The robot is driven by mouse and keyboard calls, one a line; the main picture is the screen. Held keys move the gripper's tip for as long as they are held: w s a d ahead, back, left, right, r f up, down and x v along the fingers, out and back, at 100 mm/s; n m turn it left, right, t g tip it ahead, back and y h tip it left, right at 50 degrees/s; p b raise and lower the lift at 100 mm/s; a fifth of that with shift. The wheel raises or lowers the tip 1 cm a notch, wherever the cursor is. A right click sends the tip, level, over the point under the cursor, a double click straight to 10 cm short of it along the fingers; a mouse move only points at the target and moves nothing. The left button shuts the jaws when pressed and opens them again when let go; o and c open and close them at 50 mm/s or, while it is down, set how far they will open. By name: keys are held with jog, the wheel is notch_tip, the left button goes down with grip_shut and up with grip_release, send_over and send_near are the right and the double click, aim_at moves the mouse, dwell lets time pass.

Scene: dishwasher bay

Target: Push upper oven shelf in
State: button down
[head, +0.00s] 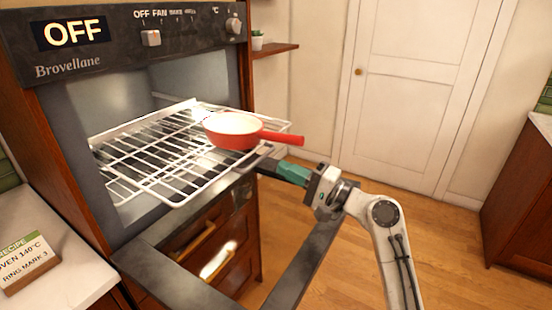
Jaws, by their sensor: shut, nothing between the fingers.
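The oven (62,90) has its door (190,272) folded down in front of it. The upper shelf (165,160), a white wire rack, sticks out of the oven cavity toward me. A red pan (232,140) with a pale inside sits on the shelf's right part, its handle pointing right past the shelf's edge. More wire bars show below and behind the upper shelf, but I cannot tell them apart clearly. My gripper (262,166) is shut and empty, close to the shelf's right front side, below the pan handle. I cannot tell whether it touches the shelf.
The control panel (120,40) reads OFF. A recipe card (28,262) stands on the white counter (60,290) at the left. Wooden drawers (205,255) lie below the oven. A small wall shelf (275,50) holds a plant. Wooden floor (440,240) is clear at the right, before a white door (415,90).

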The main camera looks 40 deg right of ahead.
jog(key=p+x, duration=0.1)
jog(key=x, duration=0.2)
jog(key=shift+w+a, duration=0.1)
jog(key=shift+w, duration=0.2)
jog(key=b, duration=0.3)
send_near(185, 131)
jog(key=b+x, duration=0.3)
jog(key=f+b+x, duration=0.1)
jog(key=b+x, duration=0.5)
jog(key=b, duration=0.1)
jog(key=shift+w+f, duration=0.15)
jog(key=shift+w, duration=0.05)
jog(key=shift+w+a, duration=0.1)
jog(key=shift+w, duration=0.1)
jog(key=shift+w+r+b, duration=0.1)
jog(key=shift+r+b, duration=0.3)
